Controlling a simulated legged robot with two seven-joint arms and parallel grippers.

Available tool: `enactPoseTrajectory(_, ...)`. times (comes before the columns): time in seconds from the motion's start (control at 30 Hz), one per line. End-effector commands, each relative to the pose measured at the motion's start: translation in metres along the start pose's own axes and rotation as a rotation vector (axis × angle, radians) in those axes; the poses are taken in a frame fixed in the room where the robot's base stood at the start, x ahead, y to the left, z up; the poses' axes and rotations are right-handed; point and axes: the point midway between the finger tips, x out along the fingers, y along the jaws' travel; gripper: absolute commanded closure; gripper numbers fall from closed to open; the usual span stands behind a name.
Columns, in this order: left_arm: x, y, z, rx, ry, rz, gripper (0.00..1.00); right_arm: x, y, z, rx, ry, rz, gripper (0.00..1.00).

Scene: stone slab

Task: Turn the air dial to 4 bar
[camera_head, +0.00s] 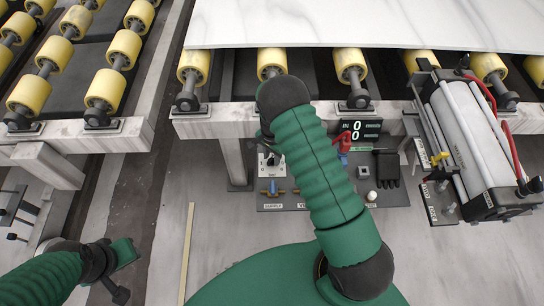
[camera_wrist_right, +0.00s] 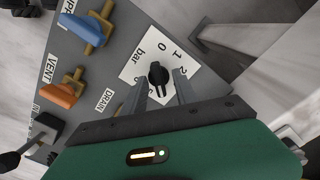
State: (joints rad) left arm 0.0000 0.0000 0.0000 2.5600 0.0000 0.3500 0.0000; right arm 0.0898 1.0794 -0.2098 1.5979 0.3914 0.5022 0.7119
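The air dial (camera_wrist_right: 158,75) is a small black knob on a white scale plate (camera_wrist_right: 133,68) in the right wrist view. The marks 0, 1, 2 and the word bar are readable; the lower marks are partly hidden by my fingers. Where the knob points is too small to tell. My right gripper (camera_wrist_right: 160,80) is open, one finger on either side of the knob, with gaps visible; contact is unclear. In the head view my right arm covers much of the panel (camera_head: 385,197). My left gripper (camera_head: 115,272) is at lower left, away from the panel, its fingers unclear.
A blue valve handle (camera_wrist_right: 85,28) and an orange vent handle (camera_wrist_right: 60,94) sit beside the dial. A cylinder unit (camera_head: 465,135) stands at the right. Yellow rollers (camera_head: 193,66) and the white slab (camera_head: 380,24) lie behind.

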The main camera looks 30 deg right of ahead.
Motion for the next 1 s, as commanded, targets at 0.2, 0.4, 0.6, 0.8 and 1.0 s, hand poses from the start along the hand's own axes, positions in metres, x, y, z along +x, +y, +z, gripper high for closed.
enactPoseTrajectory(0.2, 0.000, 0.000, 0.000, 0.000, 0.000, 0.000, 0.64, 0.000, 0.001, 0.000, 0.000, -0.001, 0.002, 0.65)
enactPoseTrajectory(0.4, -0.004, 0.000, -0.001, 0.000, 0.000, 0.000, 0.64, -0.020, 0.000, 0.000, -0.001, 0.000, 0.000, 0.65)
enactPoseTrajectory(0.6, -0.013, 0.000, -0.003, 0.000, 0.000, 0.000, 0.64, -0.077, -0.001, 0.000, 0.000, 0.001, -0.003, 0.65)
enactPoseTrajectory(0.8, -0.021, 0.000, -0.005, 0.000, 0.000, 0.000, 0.64, -0.133, -0.001, 0.000, 0.000, 0.000, -0.001, 0.65)
enactPoseTrajectory(1.0, -0.024, 0.000, -0.006, 0.000, 0.000, 0.000, 0.64, -0.163, -0.001, 0.000, -0.001, -0.001, 0.002, 0.65)
